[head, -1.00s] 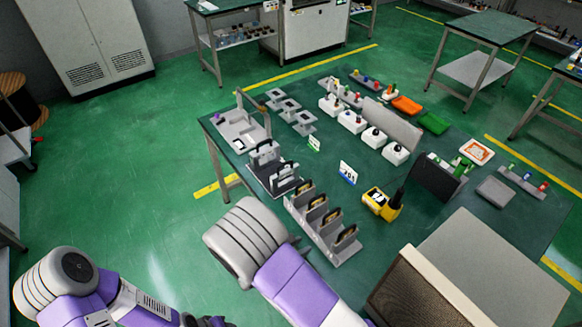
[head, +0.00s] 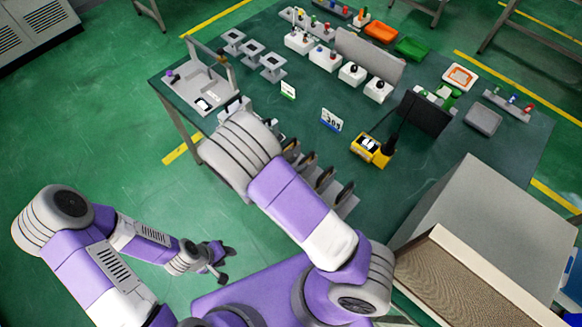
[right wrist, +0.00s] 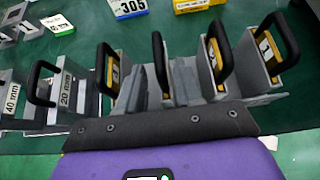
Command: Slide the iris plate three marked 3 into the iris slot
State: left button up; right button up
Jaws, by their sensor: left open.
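Several black-handled iris plates stand upright in a grey rack (head: 346,206), partly behind my right arm. In the right wrist view, the plate marked 1 (right wrist: 266,48) is at the right and another plate (right wrist: 214,54), apparently marked 2, is beside it. Two more plates, one in the middle (right wrist: 166,82) and one further left (right wrist: 114,74), have labels I cannot read, so I cannot tell which is marked 3. I cannot single out the iris slot. My left gripper (head: 217,271) is open and empty, low beyond the table's near-left side.
Blocks marked 20 mm (right wrist: 65,92) and 40 mm (right wrist: 12,98) stand left of the plates. A grey fixture (head: 205,88) is at the table's left corner. A yellow device (head: 371,150) and a 305 card (head: 331,119) are right of the rack. A large box (head: 475,225) stands front right.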

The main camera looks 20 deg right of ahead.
aim_at(302, 161)
jog(key=shift+b+x, duration=1.6)
jog(key=shift+x, duration=1.15)
grip_shut()
jog(key=shift+r, duration=0.25)
notch_tip(302, 161, up, 11)
jog(key=p, duration=0.9)
jog(key=shift+r, duration=0.15)
dwell(1.0)
